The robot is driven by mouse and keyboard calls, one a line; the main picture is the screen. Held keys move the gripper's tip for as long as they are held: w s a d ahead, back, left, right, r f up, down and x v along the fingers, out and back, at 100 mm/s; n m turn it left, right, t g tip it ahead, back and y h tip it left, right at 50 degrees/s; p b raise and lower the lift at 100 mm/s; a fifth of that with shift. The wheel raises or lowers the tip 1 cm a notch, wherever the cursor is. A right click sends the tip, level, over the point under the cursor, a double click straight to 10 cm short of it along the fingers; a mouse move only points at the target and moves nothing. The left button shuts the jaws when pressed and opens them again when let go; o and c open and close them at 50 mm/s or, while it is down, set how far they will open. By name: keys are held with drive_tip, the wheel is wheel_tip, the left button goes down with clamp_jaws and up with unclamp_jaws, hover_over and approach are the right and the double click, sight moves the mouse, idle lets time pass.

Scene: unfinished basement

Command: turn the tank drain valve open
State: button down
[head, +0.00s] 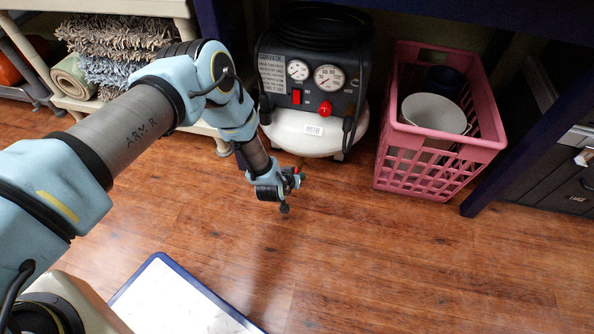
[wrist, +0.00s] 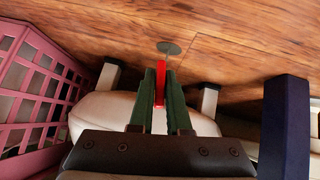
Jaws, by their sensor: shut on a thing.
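The air compressor has a white tank (head: 302,134) and a dark control panel with two gauges, and it stands under a dark blue table. A red drain valve lever (wrist: 160,84) shows in the wrist view, upright between my two green fingers. My gripper (wrist: 161,74) is shut on this lever, one finger on each side. In the head view my gripper (head: 291,181) is low in front of the tank's underside, with small bits of red beside it. The valve body is mostly hidden by my gripper.
A pink crate (head: 440,180) holding a white bowl (head: 434,112) stands right of the compressor. A shelf (head: 95,105) with rolled rugs is at the left. A dark blue table leg (head: 520,140) stands beyond the crate. A blue-edged white board (head: 175,300) lies in front; wooden floor right of it is clear.

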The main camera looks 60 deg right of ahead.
drive_tip(key=shift+m+t, duration=0.3)
drive_tip(key=shift+t, duration=0.3)
drive_tip(key=shift+p, duration=0.3)
drive_tip(key=c, duration=0.9)
unclamp_jaws()
drive_tip(key=p+v, duration=0.4)
drive_tip(key=v, duration=0.6)
drive_tip(key=shift+s+a+r, duration=0.1)
drive_tip(key=shift+s+r, duration=0.15)
drive_tip(key=shift+r, duration=0.15)
